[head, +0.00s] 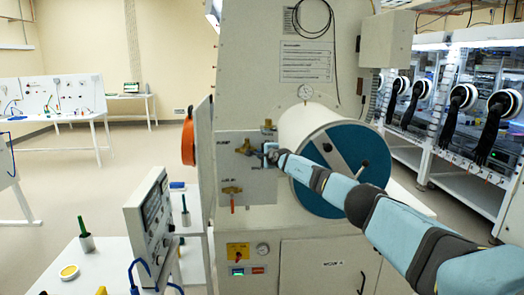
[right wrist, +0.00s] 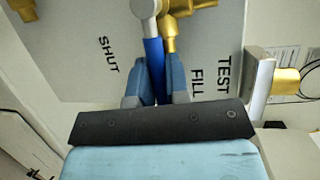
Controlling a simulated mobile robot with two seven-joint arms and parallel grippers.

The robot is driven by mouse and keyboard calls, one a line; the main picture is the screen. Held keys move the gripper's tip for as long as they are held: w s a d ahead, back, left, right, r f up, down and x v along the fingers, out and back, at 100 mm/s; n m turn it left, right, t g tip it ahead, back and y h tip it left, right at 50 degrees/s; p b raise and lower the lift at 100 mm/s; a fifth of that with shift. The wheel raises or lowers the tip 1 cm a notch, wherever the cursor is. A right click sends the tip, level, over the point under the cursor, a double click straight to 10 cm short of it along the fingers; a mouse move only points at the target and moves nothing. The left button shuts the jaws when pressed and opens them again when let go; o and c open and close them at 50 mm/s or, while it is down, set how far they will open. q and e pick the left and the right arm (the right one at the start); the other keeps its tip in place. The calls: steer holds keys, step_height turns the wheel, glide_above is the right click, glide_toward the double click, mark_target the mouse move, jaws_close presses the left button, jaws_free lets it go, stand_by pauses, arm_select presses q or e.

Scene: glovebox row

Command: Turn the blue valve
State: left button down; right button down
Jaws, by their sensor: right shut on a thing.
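The blue valve's handle (right wrist: 153,55) shows in the right wrist view as a blue lever running down from a grey hub, beside brass fittings (right wrist: 170,38). My right gripper (right wrist: 158,88) is shut on this lever, one finger on each side. The lever lies between the printed words SHUT on the left and FILL and TEST on the right. In the head view my right gripper (head: 271,152) reaches the grey valve panel (head: 262,188) and hides most of the handle. My left gripper is not in view.
A large white cylinder with a blue end door (head: 330,190) stands close beside my right arm. An orange disc (head: 188,142) and a grey instrument box (head: 150,218) are left of the panel. A lower brass valve (head: 231,190) has a red handle. Open floor lies at the left.

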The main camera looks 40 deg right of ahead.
steer(key=shift+r, duration=0.15)
stand_by(0.4)
steer(key=c, duration=1.1)
jaws_free()
steer(key=shift+p, duration=0.3)
